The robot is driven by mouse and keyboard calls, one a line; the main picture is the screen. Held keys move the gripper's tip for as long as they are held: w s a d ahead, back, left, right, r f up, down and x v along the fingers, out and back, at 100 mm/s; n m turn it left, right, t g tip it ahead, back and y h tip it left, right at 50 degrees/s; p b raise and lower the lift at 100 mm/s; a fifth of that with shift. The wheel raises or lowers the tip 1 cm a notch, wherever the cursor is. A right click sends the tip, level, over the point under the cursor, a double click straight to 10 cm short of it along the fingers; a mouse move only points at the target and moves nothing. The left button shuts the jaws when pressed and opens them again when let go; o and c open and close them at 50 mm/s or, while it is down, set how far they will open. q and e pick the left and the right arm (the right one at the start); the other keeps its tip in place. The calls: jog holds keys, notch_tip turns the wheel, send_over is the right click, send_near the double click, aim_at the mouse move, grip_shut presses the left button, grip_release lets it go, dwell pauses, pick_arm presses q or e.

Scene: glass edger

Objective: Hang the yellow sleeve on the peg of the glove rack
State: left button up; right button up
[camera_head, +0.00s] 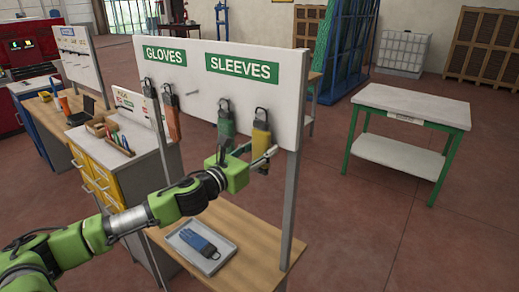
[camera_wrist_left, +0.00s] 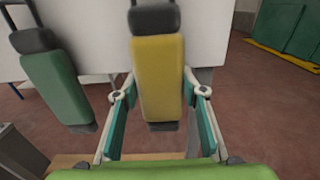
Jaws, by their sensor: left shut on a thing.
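The yellow sleeve (camera_head: 261,127) is upright against the white glove rack (camera_head: 290,110), below the SLEEVES sign, with a dark top and dark lower end. In the left wrist view the yellow sleeve (camera_wrist_left: 158,75) stands between the two fingers. My left gripper (camera_head: 250,153) is shut on its lower part. I cannot tell whether its top loop is around a peg. A green sleeve (camera_head: 226,124) hangs just left of it and also shows in the left wrist view (camera_wrist_left: 58,85). A bare peg (camera_head: 193,93) sticks out farther left. My right gripper is not in view.
Under the GLOVES sign hang an orange item (camera_head: 171,115) and a dark one (camera_head: 148,88). A tray (camera_head: 172,238) with a blue glove (camera_head: 198,241) lies on the wooden shelf below. A green-legged table (camera_head: 415,103) stands at right, with open floor around it.

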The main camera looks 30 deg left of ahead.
pick_arm(q)
jog(key=shift+f, duration=0.15)
jog(key=o, duration=1.2)
jog(key=shift+w+d, duration=0.1)
jog(key=shift+w, duration=0.05)
jog(key=shift+c, duration=0.2)
jog(key=shift+s+f, duration=0.2)
jog(key=shift+s, duration=0.35)
jog(key=s+a, duration=0.1)
jog(key=s, duration=1)
jog(key=shift+r, duration=0.2)
